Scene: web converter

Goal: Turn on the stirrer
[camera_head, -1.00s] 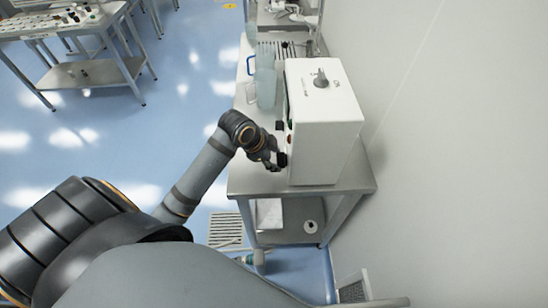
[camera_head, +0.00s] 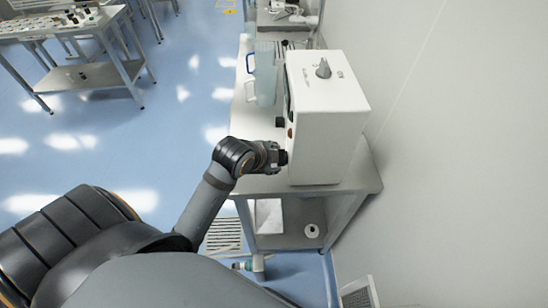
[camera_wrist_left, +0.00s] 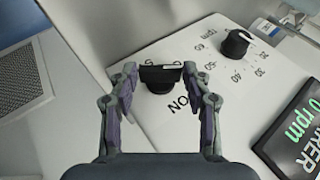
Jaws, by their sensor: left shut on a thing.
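The stirrer is a white box (camera_head: 328,130) on a steel table in the head view. In the left wrist view its panel (camera_wrist_left: 205,115) has a black switch knob (camera_wrist_left: 160,84) beside the word "ON". A second black dial (camera_wrist_left: 237,42) has numbers around it. A dark display (camera_wrist_left: 300,130) reads "0 rpm" in green. My left gripper (camera_wrist_left: 160,86) has its fingers on both sides of the switch knob and is shut on it. In the head view the left gripper (camera_head: 282,157) is against the box's left face. My right gripper does not show.
A clear jug (camera_head: 264,80) stands behind the box on the steel table (camera_head: 359,180). A wall (camera_head: 450,130) is close on the right. Another table with small items (camera_head: 65,22) is at the far left, with open blue floor between.

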